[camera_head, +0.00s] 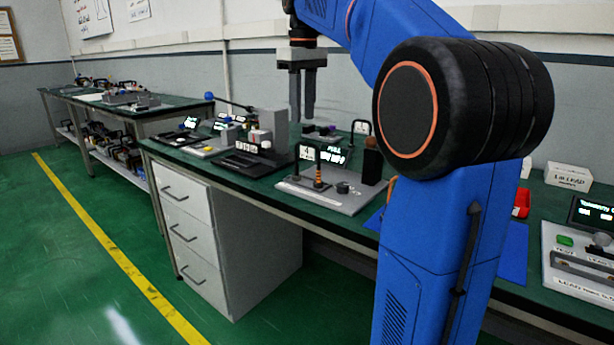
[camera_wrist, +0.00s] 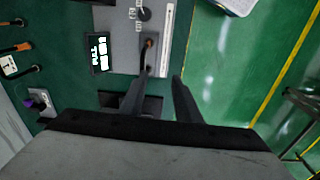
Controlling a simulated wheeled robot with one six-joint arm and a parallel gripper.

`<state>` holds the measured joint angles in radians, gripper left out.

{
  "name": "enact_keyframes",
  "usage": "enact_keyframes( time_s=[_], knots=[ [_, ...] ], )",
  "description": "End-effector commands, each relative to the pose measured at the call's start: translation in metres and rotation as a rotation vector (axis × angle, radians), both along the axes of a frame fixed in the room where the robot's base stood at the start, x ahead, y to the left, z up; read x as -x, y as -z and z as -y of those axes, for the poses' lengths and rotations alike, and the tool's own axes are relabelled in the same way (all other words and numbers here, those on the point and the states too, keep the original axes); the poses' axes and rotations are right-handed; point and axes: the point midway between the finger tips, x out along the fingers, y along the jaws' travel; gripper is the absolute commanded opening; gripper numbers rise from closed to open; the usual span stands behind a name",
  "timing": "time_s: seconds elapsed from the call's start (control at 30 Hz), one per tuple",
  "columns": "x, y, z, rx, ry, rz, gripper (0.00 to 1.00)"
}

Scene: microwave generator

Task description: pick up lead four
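My gripper (camera_head: 302,117) hangs fingers-down over the bench, above and behind the grey pull-test plate (camera_head: 342,201). In the wrist view my gripper (camera_wrist: 160,78) has its two fingers apart, with nothing between them. A dark upright piece with an orange band (camera_head: 318,182) stands on the plate beside a white card marked 4 (camera_head: 306,153). Orange-banded dark cable ends (camera_wrist: 22,47) also lie at the wrist view's left edge.
A black block (camera_head: 373,163) rises at the plate's right. A dark fixture with a lever (camera_head: 262,133) stands to the left. Another test station (camera_head: 580,262) is at far right. The green floor (camera_head: 90,270) is clear.

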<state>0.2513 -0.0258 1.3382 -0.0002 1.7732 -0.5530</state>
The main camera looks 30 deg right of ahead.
Motion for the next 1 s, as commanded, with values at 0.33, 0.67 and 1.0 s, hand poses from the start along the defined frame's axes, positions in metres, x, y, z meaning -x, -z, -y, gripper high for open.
enact_keyframes(
  time_s=[0.33, 0.67, 1.0],
  knots=[
    [-0.032, -0.023, 0.031, -0.013, -0.045, -0.053, 0.3],
    [-0.032, 0.02, 0.031, -0.014, -0.047, -0.058, 0.3],
    [-0.032, 0.079, 0.031, -0.013, -0.047, -0.057, 0.3]
  ],
)
